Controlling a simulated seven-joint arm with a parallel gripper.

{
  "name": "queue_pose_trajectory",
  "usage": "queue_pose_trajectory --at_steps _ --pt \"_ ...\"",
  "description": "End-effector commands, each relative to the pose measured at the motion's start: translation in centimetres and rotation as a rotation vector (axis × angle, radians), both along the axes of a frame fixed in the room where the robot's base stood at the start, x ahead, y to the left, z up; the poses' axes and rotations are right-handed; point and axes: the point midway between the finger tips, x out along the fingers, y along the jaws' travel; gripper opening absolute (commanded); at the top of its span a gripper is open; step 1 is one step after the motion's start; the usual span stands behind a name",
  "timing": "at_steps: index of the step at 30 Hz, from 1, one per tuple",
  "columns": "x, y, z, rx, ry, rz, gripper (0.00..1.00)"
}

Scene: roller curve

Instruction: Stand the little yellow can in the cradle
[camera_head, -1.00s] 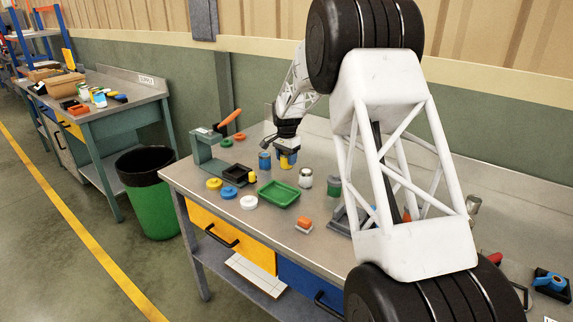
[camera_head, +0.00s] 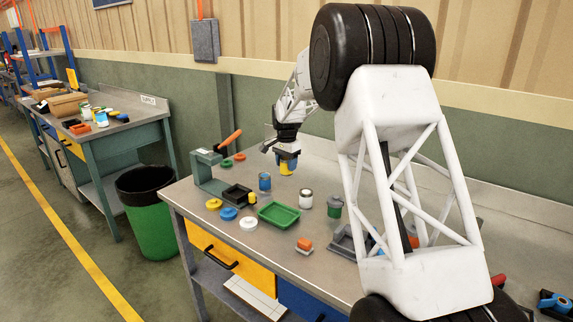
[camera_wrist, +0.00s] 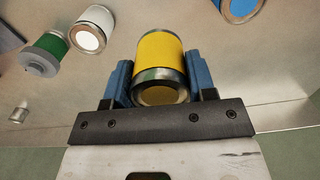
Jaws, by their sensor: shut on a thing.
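The little yellow can (camera_head: 287,168) is in my gripper (camera_head: 287,156), upright or nearly so, held above the far part of the bench. In the wrist view the yellow can (camera_wrist: 160,56) sits between the two blue fingers of my gripper (camera_wrist: 160,86), both against its sides. A grey fixture (camera_head: 343,243), partly hidden behind my arm, may be the cradle; I cannot make out its shape for sure.
Near the can stand a blue can (camera_head: 265,182), a white can (camera_head: 306,199) and a green can (camera_head: 335,207). A green tray (camera_head: 278,215), black tray (camera_head: 237,195) and several coloured lids lie left. A press (camera_head: 207,172) with an orange handle stands at the left end.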

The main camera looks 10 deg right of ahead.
Motion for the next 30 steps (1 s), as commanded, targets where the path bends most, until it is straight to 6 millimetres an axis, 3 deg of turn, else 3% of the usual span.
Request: queue_pose_trajectory --at_steps 8,14,30 --pt "0.0 0.3 0.0 0.0 0.0 0.001 0.23" --pt "0.3 2.3 0.0 0.0 0.0 0.001 0.23" --pt "0.5 15.7 -0.3 0.0 -0.001 0.003 0.23"
